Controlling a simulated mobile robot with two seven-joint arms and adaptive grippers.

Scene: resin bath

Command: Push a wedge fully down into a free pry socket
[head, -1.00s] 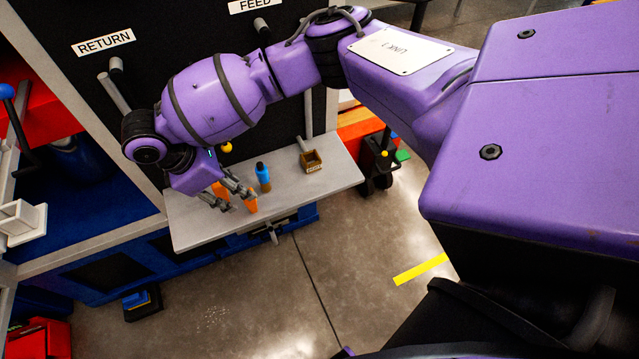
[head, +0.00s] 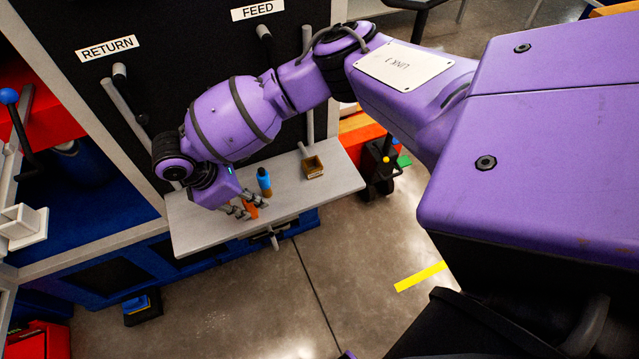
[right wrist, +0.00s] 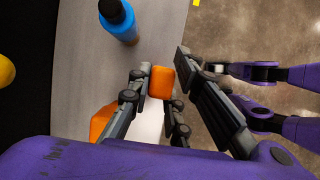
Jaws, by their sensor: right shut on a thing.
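An orange wedge (head: 251,212) stands at the front of the grey shelf (head: 205,233). My right gripper (head: 253,207) is shut on this wedge. In the right wrist view the same wedge (right wrist: 161,82) shows between the fingers. A second orange piece (right wrist: 102,121) shows at the lower left there, partly behind a finger; I cannot make it out in the head view. I cannot make out a pry socket in either view; the fingers cover the surface around the wedge. My left gripper is not in view.
A small brown box (head: 313,168) sits further right.

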